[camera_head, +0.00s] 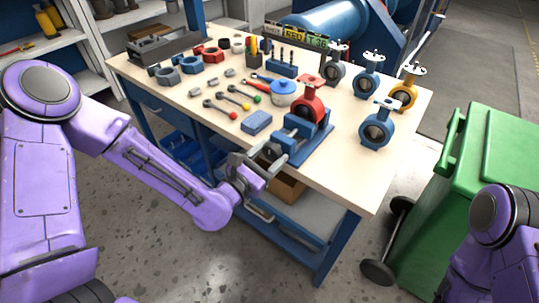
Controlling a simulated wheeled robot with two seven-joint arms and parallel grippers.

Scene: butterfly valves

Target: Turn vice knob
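The blue vice (302,146) stands at the front edge of the workbench, with a red butterfly valve (308,103) sitting in its jaws. The vice's grey screw end and knob (269,153) point toward the front left, over the table edge. My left gripper (257,163) is at this end, with its grey fingers close around or beside the knob. The fingers and knob overlap in this view, so I cannot tell whether they touch or how far the fingers are open. My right arm shows at the lower right; its gripper is out of view.
The wooden workbench (345,183) holds blue valves (376,128), a yellow valve (404,90), a blue box (257,121), small coloured-end tools and a red-handled tool. A green wheeled bin (490,165) stands to the right. The bench's front right corner is clear.

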